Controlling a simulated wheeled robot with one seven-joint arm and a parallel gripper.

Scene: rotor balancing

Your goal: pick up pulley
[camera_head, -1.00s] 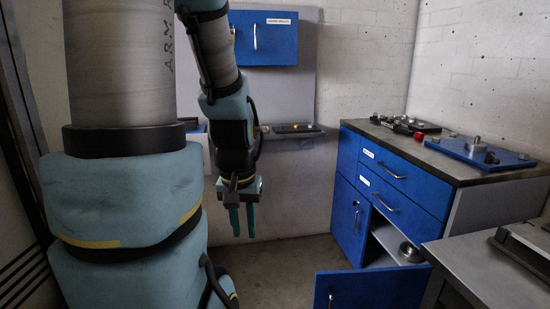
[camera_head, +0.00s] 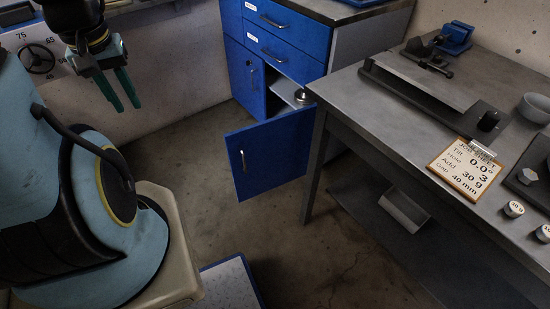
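A small round metal part (camera_head: 303,96), which looks like the pulley, sits on the shelf inside the open lower compartment of the blue cabinet (camera_head: 240,73). It is partly hidden by the open door (camera_head: 268,158) and the nearby workbench edge. My gripper (camera_head: 126,107) hangs at the upper left, pointing down, well to the left of the cabinet. Its two teal fingers are apart with nothing between them.
The blue door stands swung out into the room. A grey workbench (camera_head: 345,88) at right holds a rail fixture, a blue vise (camera_head: 456,38), a bowl (camera_head: 535,107), a job sheet (camera_head: 467,170) and small weights (camera_head: 513,209). The floor (camera_head: 200,180) between arm and cabinet is clear.

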